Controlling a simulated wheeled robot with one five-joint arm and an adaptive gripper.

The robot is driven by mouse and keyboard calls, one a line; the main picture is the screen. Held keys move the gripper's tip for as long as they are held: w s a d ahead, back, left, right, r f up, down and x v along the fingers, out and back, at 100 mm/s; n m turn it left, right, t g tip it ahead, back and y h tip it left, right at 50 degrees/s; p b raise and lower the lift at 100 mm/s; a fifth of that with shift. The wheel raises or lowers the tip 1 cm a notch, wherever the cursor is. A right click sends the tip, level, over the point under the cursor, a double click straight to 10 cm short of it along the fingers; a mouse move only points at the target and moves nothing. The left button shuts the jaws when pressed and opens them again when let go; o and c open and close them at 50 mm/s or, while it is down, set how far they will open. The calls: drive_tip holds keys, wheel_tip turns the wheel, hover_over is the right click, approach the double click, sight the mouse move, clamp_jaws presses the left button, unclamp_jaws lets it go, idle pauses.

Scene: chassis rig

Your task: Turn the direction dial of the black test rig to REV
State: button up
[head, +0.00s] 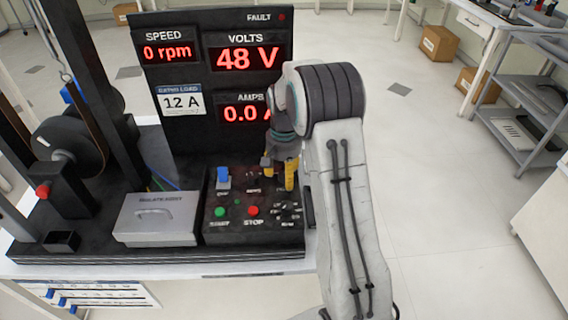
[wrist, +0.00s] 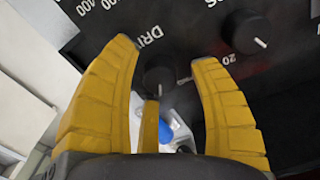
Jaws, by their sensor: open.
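The black test rig (head: 217,235) stands on the bench, its sloped control panel facing me. My gripper (head: 278,172) hangs over the upper right of this panel with its yellow fingers pointing down. In the wrist view my gripper (wrist: 165,52) is open. A second black knob (wrist: 250,32) with a white pointer line lies to the right. No REV mark is readable, and I cannot tell which knob is the direction dial. My fingers partly hide the panel.
The panel also has a blue switch (head: 223,177), a green START button (head: 220,210) and a red STOP button (head: 253,210). A grey lidded box (head: 157,219) sits left of it. The upright display (head: 190,65) rises behind, close to my gripper.

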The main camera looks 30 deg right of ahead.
wheel_tip(320, 180, up, 12)
drive_tip(key=shift+f, duration=0.15)
idle(0.4)
idle(0.5)
drive_tip(key=n, duration=0.4)
hover_over(283, 171)
drive_tip(key=s, duration=0.3)
drive_tip(key=f, duration=0.5)
drive_tip(key=shift+w+a, duration=0.15)
drive_tip(key=shift+a, duration=0.15)
drive_tip(key=shift+g, duration=0.4)
drive_tip(key=s, duration=0.1)
drive_tip(key=s+f, duration=0.1)
drive_tip(key=s, duration=0.1)
drive_tip(key=s+a, duration=0.1)
drive_tip(key=shift+s+f, duration=0.2)
drive_tip(key=shift+s, duration=0.1)
drive_tip(key=s+a+r+n+t, duration=0.2)
drive_tip(key=s+a+r, duration=0.2)
drive_tip(key=s, duration=0.6)
drive_tip(key=s+a+r+n+t, duration=0.1)
drive_tip(key=s+a+r, duration=0.3)
drive_tip(key=s, duration=0.6)
drive_tip(key=shift+a+r+n+t, duration=0.15)
drive_tip(key=shift+a+n+t, duration=0.25)
drive_tip(key=shift+t, duration=0.3)
